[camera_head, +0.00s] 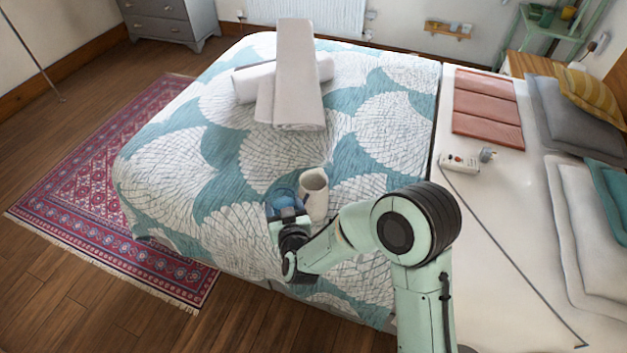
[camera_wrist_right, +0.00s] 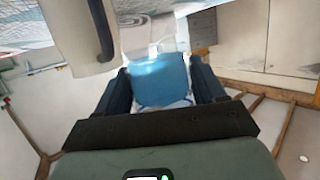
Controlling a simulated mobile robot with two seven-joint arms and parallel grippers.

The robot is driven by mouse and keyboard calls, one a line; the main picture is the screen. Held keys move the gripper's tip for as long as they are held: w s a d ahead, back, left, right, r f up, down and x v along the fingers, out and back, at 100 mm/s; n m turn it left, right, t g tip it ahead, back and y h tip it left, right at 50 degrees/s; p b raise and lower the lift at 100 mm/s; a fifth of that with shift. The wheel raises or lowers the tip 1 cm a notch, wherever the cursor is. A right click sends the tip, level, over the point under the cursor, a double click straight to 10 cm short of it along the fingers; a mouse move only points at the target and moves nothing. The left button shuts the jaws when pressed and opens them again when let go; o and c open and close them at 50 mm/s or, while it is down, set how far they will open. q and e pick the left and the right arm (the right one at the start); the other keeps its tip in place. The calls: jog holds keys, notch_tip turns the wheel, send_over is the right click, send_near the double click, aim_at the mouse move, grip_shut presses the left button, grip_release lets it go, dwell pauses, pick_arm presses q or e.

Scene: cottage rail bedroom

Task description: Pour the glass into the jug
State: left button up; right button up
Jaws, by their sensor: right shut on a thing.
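My right gripper (camera_head: 287,215) is shut on a blue glass (camera_head: 284,194) over the near part of the bed. In the right wrist view the glass (camera_wrist_right: 160,82) sits between the two dark fingers; its contents cannot be made out. The cream jug (camera_head: 314,192) is right beside the glass, to its right in the head view. In the right wrist view the jug (camera_wrist_right: 80,28) is at the upper left, with a dark handle. I cannot tell whether glass and jug touch. My left gripper is not in view.
The bed has a teal and white patterned cover (camera_head: 220,190). Folded white towels (camera_head: 292,80) lie farther back on it. To the right, a white surface holds pillows (camera_head: 590,220), a folded coral cloth (camera_head: 487,105) and a small white box (camera_head: 460,161). A red rug (camera_head: 100,200) lies left.

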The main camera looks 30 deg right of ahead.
jog(key=shift+w+r+m+g+h, duration=0.1)
jog(key=shift+r+m+g+h, duration=0.15)
jog(key=shift+m+h, duration=0.3)
jog(key=shift+r+m+g+h, duration=0.2)
jog(key=shift+m+h, duration=0.25)
jog(key=shift+h, duration=0.2)
jog(key=shift+h+p, duration=0.3)
jog(key=shift+d, duration=0.1)
